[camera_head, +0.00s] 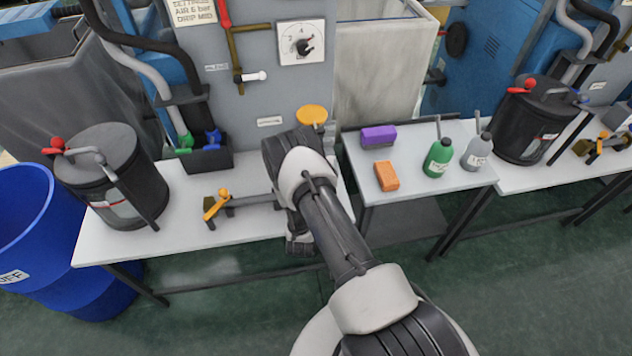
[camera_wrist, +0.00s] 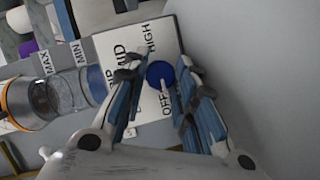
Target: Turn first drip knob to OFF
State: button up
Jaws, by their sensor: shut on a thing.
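A blue drip knob (camera_wrist: 160,73) sits on a white label plate (camera_wrist: 115,42) marked HIGH, MID and OFF in the wrist view. A pale mark on the knob points roughly toward the OFF side. My gripper (camera_wrist: 164,83) has its fingers on either side of the knob and is shut on it. A clear oil reservoir (camera_wrist: 65,93) with MAX and MIN labels and an orange cap (camera_wrist: 18,103) is beside the plate. In the head view the orange cap (camera_head: 311,114) shows just above my arm. My arm hides the knob and fingertips there.
A white bench (camera_head: 180,232) holds a black canister (camera_head: 112,165) and a yellow-handled valve (camera_head: 217,204). A second table (camera_head: 365,157) carries a purple block (camera_head: 378,136), an orange block (camera_head: 387,176) and two bottles. A blue barrel (camera_head: 60,240) stands at left.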

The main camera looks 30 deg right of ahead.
jog(key=shift+w+r, duration=0.1)
jog(key=o, duration=1.1)
jog(key=shift+c, duration=0.2)
jog(key=shift+v, duration=4)
